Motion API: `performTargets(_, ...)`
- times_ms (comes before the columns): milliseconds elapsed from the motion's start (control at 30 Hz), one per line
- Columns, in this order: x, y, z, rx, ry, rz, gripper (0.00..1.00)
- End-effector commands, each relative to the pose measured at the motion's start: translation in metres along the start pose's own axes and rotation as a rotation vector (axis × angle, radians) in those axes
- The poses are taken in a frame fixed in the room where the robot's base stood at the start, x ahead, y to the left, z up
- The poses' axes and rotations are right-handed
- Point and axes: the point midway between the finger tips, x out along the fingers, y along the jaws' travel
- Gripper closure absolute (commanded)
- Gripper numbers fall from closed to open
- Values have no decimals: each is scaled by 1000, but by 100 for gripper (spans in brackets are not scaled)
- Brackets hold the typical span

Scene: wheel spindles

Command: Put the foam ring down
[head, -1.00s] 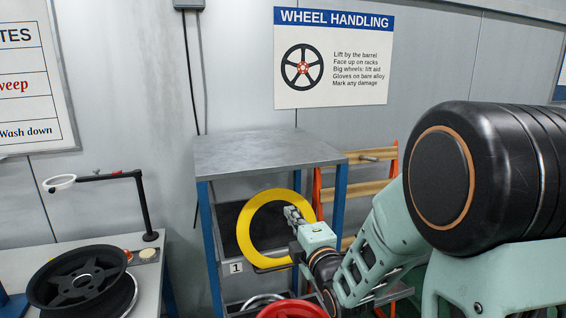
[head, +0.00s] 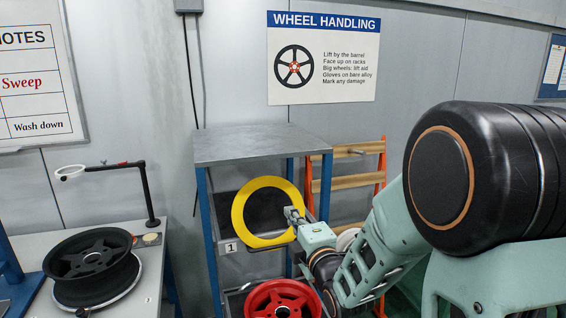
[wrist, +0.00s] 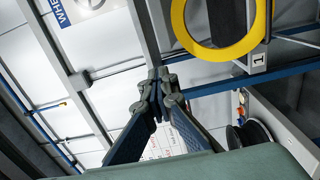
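The foam ring is a flat yellow ring (head: 242,222). In the head view it is at the shelf unit's level marked 1, its face towards me, overlapping the dark panel there. I cannot tell exactly how it rests. My gripper (head: 291,213) shows in front of the ring's right edge in the head view. In the wrist view the ring (wrist: 187,33) is at the upper right, with a gap between it and my gripper (wrist: 158,82). There the fingers come together and look shut, with nothing seen between them.
The shelf unit (head: 262,146) has an empty grey top and blue posts. A red wheel (head: 255,302) is low in front. An orange rack (head: 380,170) stands at the right. A bench at the left holds a black wheel (head: 60,262) and a post with a white hoop (head: 70,172).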

Motion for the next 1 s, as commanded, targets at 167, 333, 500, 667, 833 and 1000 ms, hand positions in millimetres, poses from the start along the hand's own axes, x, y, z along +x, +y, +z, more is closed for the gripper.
performTargets(167, -6, -25, 30, 14, -84, -3, 100)
performTargets(333, -18, -50, 67, 17, -191, -1, 100)
performTargets(500, -32, -69, 97, 7, -283, -2, 100)
performTargets(667, -37, -74, 107, -1, -315, 0, 100)
performTargets(833, -37, -73, 108, -1, -316, 0, 100)
performTargets(1000, -37, -73, 107, 0, -315, 0, 100)
